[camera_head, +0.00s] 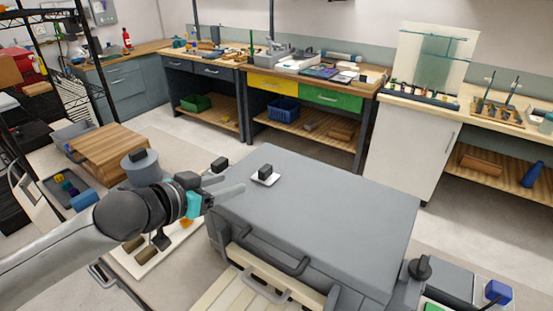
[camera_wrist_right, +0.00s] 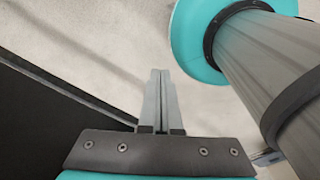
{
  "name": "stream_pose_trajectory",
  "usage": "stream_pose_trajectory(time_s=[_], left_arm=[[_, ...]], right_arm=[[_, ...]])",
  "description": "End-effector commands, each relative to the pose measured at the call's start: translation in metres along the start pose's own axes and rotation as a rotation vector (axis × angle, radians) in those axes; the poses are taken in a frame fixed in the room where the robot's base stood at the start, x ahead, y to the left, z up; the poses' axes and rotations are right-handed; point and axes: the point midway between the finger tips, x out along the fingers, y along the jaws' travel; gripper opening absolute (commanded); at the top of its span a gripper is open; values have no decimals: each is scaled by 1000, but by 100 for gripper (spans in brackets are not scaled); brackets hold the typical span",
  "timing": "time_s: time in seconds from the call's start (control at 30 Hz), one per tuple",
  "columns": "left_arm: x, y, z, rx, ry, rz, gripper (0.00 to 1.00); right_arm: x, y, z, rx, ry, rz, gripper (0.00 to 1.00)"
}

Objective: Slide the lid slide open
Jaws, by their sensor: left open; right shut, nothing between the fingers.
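A big grey box with a broad flat lid (camera_head: 330,215) fills the middle of the head view. On the lid, near its far left part, sits a small pale plate with a black block-like knob (camera_head: 265,172); it looks like the lid slide. My left gripper (camera_head: 231,180) is open over the lid's left edge. Its fingers point right, toward the knob, with a gap in between; they are not on it. My right gripper (camera_wrist_right: 160,75) shows only in the right wrist view, shut and empty above a pale floor.
A dark bar handle (camera_head: 275,256) is on the box's front. A black knob (camera_head: 420,268) stands at its right corner. Benches (camera_head: 310,90) line the back wall. A dark panel (camera_wrist_right: 55,125) lies left of my right gripper.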

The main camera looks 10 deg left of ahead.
Motion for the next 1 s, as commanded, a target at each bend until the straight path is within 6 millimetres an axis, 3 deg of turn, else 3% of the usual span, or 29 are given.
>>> stream_pose_trajectory(time_s=[0.1,0.37,0.53,1.0], left_arm=[[0,-2,-7,-1,14,6,57],[20,-2,-8,-3,18,5,57],[43,-2,-8,-4,17,5,57],[114,-1,-8,-2,15,5,57]], right_arm=[[-1,-3,11,2,-14,-3,0],[-1,-10,14,6,-19,-13,0],[-1,-16,12,9,-16,-21,0],[2,-11,10,6,-12,-14,0]])
